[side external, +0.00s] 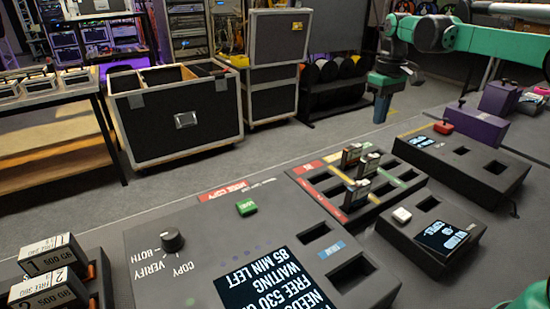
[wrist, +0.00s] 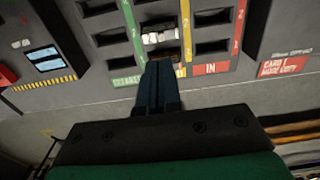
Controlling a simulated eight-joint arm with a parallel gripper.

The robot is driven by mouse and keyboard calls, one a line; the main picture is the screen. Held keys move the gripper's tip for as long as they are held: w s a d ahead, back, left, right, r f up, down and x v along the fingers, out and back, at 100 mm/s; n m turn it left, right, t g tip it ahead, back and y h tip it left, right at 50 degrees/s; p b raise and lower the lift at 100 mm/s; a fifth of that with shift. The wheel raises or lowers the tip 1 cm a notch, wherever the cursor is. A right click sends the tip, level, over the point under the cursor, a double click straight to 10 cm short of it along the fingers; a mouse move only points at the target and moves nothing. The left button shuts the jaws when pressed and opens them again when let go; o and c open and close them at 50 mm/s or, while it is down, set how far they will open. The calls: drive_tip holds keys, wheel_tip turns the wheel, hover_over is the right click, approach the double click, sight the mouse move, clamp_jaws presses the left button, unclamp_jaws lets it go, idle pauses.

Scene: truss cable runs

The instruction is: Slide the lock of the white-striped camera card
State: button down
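The card rack (side external: 325,206) has red, yellow and green lanes. Several upright camera cards stand in it: one at the back (side external: 352,154), one beside it (side external: 368,164) and one nearer (side external: 357,193). In the wrist view, pale-topped cards (wrist: 160,36) sit in the middle lane. I cannot tell which card is white-striped, and no lock can be made out. My gripper (side external: 380,118) hangs fingers-down above and beyond the rack. In the wrist view its blue fingers (wrist: 161,66) are together, tips over the middle lane's end, with nothing visible between them.
A copy console (side external: 180,270) with a knob and screen lies left of the rack. A small screen box (side external: 430,235) and a larger one (side external: 460,160) lie to the right. Drives (side external: 45,285) stand front left. A black case (side external: 175,120) stands on the floor behind.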

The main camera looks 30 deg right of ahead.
hover_over(374, 156)
drive_tip(key=a, duration=0.1)
drive_tip(key=shift+f, duration=3)
drive_tip(key=shift+f, duration=0.9)
drive_tip(key=shift+r, duration=0.15)
drive_tip(key=shift+d, duration=0.35)
idle(0.7)
idle(0.5)
drive_tip(key=shift+d, duration=0.2)
idle(0.7)
drive_tip(key=shift+f, duration=0.4)
idle(0.9)
